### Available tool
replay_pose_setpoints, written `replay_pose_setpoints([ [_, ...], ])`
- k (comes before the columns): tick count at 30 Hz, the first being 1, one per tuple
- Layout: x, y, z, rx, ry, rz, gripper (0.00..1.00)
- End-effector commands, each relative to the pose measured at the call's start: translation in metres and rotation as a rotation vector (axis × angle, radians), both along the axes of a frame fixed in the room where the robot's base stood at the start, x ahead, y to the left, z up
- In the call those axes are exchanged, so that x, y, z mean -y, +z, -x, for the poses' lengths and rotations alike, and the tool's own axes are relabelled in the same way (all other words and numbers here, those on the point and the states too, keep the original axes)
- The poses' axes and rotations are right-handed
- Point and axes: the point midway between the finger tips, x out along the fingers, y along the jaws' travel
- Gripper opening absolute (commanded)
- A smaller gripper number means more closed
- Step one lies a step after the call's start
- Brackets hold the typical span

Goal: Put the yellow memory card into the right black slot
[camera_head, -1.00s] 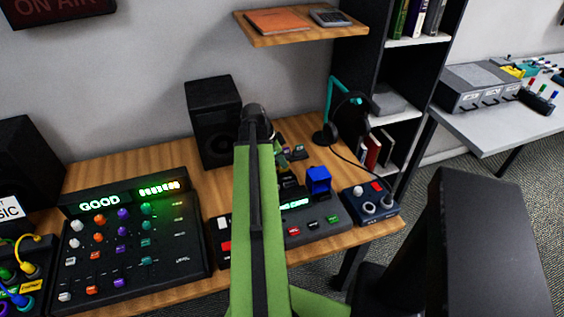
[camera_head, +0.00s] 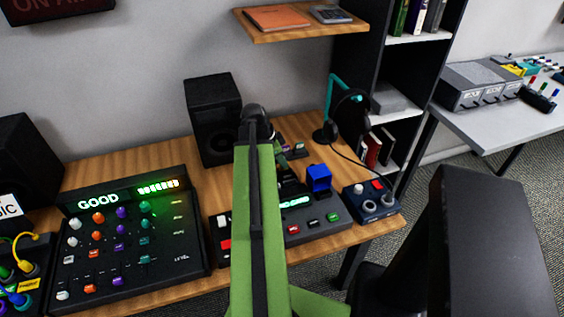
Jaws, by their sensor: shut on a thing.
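My green arm rises through the middle of the view and bends down behind itself. My gripper (camera_head: 290,185) shows only as a small dark part beside the arm, over the back of the black console. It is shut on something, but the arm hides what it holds. I cannot make out the yellow memory card. A blue block (camera_head: 318,178) stands at the back right of the console (camera_head: 322,231), which has a lit green display and coloured buttons. The black slots cannot be made out clearly. Small cards with purple and green parts (camera_head: 298,148) are on the desk behind.
A mixer panel (camera_head: 115,255) is at left and a speaker (camera_head: 212,120) at the back. A small knob box (camera_head: 372,205) is right of the console. A headphone stand (camera_head: 331,110) is behind it. A shelf (camera_head: 300,37) hangs above the desk.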

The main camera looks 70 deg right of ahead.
Motion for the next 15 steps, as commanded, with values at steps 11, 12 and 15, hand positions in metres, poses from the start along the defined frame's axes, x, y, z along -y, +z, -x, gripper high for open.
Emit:
replay_pose_setpoints([
  [11,0.0000,0.0001,-0.0002,0.000,0.000,0.000,0.33],
  [12,0.0000,0.0001,-0.0002,0.000,0.000,0.000,0.33],
  [15,0.0000,0.0001,-0.0002,0.000,0.000,0.000,0.33],
])
